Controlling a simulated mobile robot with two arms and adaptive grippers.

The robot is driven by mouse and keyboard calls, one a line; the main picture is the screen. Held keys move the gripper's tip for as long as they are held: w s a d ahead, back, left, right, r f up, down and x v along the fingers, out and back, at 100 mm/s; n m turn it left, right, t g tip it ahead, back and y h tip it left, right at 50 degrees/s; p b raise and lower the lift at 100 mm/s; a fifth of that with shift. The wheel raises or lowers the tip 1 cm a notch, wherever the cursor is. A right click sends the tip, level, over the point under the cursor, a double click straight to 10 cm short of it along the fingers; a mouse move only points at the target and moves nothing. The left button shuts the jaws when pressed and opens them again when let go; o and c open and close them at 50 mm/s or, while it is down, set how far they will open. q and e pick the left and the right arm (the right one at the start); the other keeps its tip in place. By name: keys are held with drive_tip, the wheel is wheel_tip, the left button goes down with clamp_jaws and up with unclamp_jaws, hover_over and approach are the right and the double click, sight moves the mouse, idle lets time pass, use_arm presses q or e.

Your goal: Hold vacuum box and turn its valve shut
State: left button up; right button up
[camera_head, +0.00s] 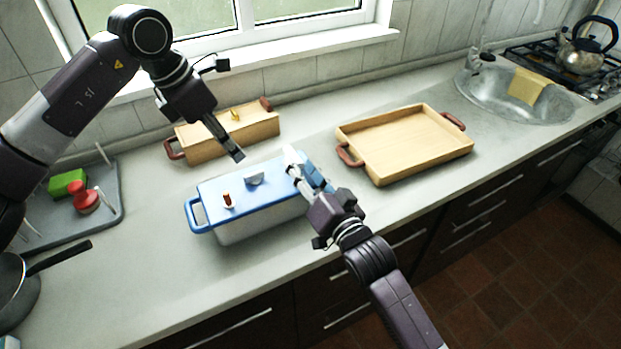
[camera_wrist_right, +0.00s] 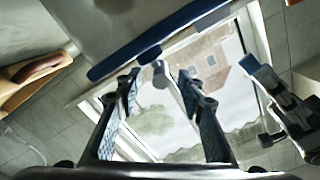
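The vacuum box (camera_head: 262,222) is a pale box with a blue lid and a blue loop handle at its left end, standing on the counter. My right gripper (camera_head: 294,162) is at the box's right end.
A wooden box (camera_head: 228,134) with a yellow knob stands behind the vacuum box. A wooden tray (camera_head: 405,143) with brown handles lies to the right. A grey rack (camera_head: 108,205) and a black pan (camera_head: 14,285) are at the left. Counter in front is clear.

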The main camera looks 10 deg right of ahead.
drive_tip(key=shift+w+a, duration=0.2)
drive_tip(key=shift+w, duration=0.35)
clamp_jaws()
